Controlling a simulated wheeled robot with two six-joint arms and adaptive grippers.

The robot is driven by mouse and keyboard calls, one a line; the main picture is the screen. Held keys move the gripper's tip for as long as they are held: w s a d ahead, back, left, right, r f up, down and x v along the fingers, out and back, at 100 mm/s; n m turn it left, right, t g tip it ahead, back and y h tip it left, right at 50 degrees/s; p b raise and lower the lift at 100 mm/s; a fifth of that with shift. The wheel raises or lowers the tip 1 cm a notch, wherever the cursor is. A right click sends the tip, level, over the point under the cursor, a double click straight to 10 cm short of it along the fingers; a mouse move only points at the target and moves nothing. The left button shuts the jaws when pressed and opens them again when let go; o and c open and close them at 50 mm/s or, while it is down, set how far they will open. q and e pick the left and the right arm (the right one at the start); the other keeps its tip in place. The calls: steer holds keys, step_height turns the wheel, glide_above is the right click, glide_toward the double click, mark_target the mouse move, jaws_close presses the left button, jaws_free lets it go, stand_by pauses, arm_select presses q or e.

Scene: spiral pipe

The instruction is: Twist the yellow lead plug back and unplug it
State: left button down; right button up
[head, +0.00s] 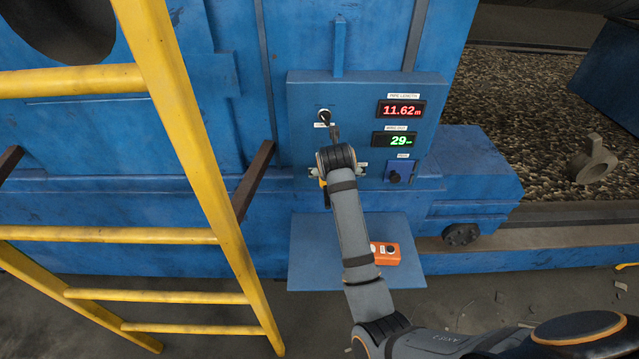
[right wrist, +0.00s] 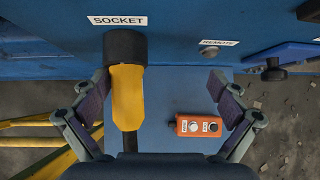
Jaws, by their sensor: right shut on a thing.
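The yellow lead plug (right wrist: 127,95) is seated in the black round socket (right wrist: 125,47) under a SOCKET label in the right wrist view. Its dark cable runs down from it. In the head view my right gripper (head: 335,160) is at the blue control panel (head: 350,95) and hides the socket. Only a sliver of the yellow plug (head: 322,183) shows there. My left gripper is not in view.
An orange remote box (head: 384,253) lies on the blue shelf (head: 310,250) below the panel. A knob switch (head: 324,117) sits above my gripper. Displays read 11.62 and 29. A yellow ladder (head: 180,100) stands close on the left.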

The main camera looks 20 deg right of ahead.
steer(key=shift+y, duration=0.6)
steer(key=a, duration=0.4)
steer(key=shift+s+a+f, duration=0.25)
steer(key=shift+a, duration=0.15)
steer(key=shift+s+d+f+m+y, duration=0.2)
steer(key=shift+d+m+y, duration=0.15)
steer(key=shift+y, duration=0.15)
steer(key=c, duration=0.5)
steer(key=shift+d+f+t+y, duration=0.2)
steer(key=shift+f+t+y, duration=0.1)
steer(key=shift+y, duration=0.2)
steer(key=shift+c, duration=0.6)
steer(key=shift+w+d+f+m+y+b, duration=0.1)
steer(key=shift+w+f+m+y+b, duration=0.05)
steer(key=shift+f+m+y+b, duration=0.3)
steer(key=shift+w+f+t+y+b, duration=0.3)
steer(key=shift+y+b, duration=0.2)
steer(key=shift+y, duration=0.25)
steer(key=shift+s+a+f+m+t+y+b, duration=0.1)
steer(key=shift+a+f+m+t+y+b, duration=0.25)
steer(key=shift+y+b, duration=0.5)
steer(key=shift+a+m+t+y+b, duration=0.1)
steer(key=shift+m+t+y+b, duration=0.35)
steer(key=shift+b, duration=0.75)
